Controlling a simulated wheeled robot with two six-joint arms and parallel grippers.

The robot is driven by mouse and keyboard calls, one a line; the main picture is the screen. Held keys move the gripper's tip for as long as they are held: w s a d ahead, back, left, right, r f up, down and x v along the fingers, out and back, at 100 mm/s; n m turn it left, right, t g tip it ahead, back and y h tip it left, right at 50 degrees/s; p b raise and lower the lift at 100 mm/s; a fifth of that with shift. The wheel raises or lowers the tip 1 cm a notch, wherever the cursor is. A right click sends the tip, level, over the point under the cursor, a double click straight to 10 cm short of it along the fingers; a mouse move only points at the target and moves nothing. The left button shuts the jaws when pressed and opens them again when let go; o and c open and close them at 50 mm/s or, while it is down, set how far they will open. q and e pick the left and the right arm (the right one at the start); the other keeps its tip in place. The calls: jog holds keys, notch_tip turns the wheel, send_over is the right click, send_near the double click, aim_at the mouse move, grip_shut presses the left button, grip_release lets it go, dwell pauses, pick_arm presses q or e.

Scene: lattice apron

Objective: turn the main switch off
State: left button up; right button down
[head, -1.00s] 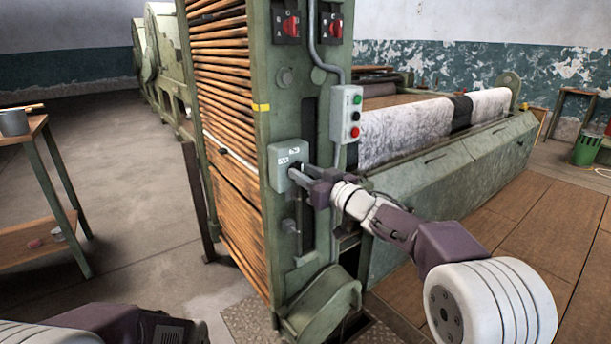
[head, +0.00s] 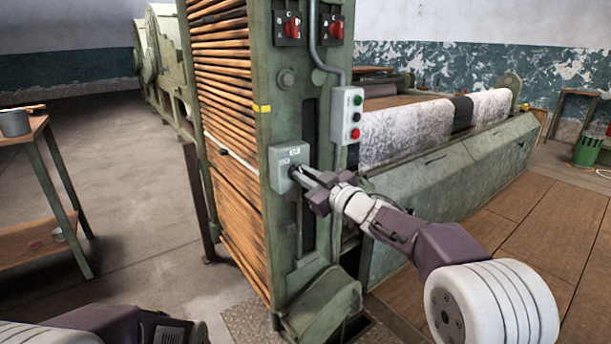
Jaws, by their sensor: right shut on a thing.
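The main switch is a grey box (head: 287,158) with small white labels, fixed to the front of the green machine post. My right gripper (head: 296,173) reaches in from the right, and its fingertips are at the dark handle on the box's face. It is shut on that handle, which the fingers mostly hide, so its exact angle is hard to read. A purple and white part of my left arm shows at the bottom left, but its gripper does not show.
A grey button box (head: 347,114) with green and red buttons sits just above right of my gripper. Two red rotary knobs (head: 291,27) (head: 335,28) are higher on the post. A conduit (head: 313,35) runs down beside them. A side table (head: 28,135) stands left; floor between is clear.

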jog(key=shift+s+a+f+n+b, duration=0.15)
jog(key=shift+n+b, duration=0.6)
jog(key=shift+n, duration=1.5)
jog(key=shift+a+f+n+b, duration=0.2)
jog(key=shift+n+b, duration=0.55)
jog(key=shift+n, duration=1.55)
jog(key=shift+s+d+f+n+b, duration=0.2)
jog(key=shift+n+b, duration=0.55)
jog(key=shift+n, duration=1.5)
jog(key=shift+w+a, duration=0.15)
jog(key=c, duration=1.5)
grip_release()
jog(key=shift+o, duration=0.2)
jog(key=p+v, duration=0.1)
jog(key=v, duration=0.8)
jog(key=shift+p, duration=0.3)
